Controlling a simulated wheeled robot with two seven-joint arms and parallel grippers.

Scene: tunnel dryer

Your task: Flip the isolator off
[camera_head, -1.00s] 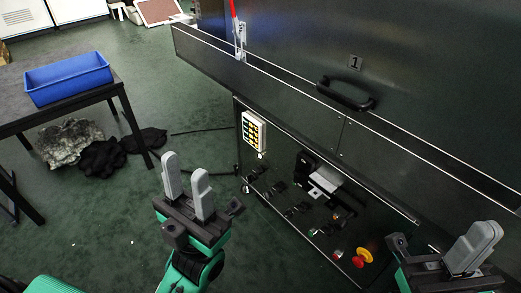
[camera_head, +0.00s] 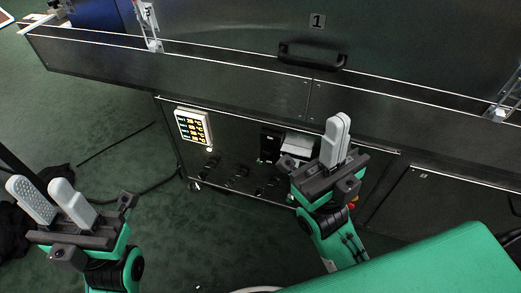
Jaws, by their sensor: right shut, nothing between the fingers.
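The control panel (camera_head: 235,153) is on the dark machine's lower front. It carries a lit keypad display (camera_head: 194,127), a row of small dark switches (camera_head: 237,177) and a black unit (camera_head: 269,146) beside a pale grey box (camera_head: 297,146). I cannot tell which fitting is the isolator. A red and yellow control (camera_head: 352,204) at the panel's lower right is mostly hidden behind my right gripper. My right gripper (camera_head: 338,128) is shut and empty, in front of the panel's right part; contact cannot be told. My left gripper (camera_head: 50,194) is open and empty, left of the panel.
A long ledge (camera_head: 200,78) runs above the panel, with a black handle (camera_head: 312,56) on the cover marked 1 above it. A cable (camera_head: 115,143) lies on the green floor at left. Open floor (camera_head: 110,115) lies left of the machine.

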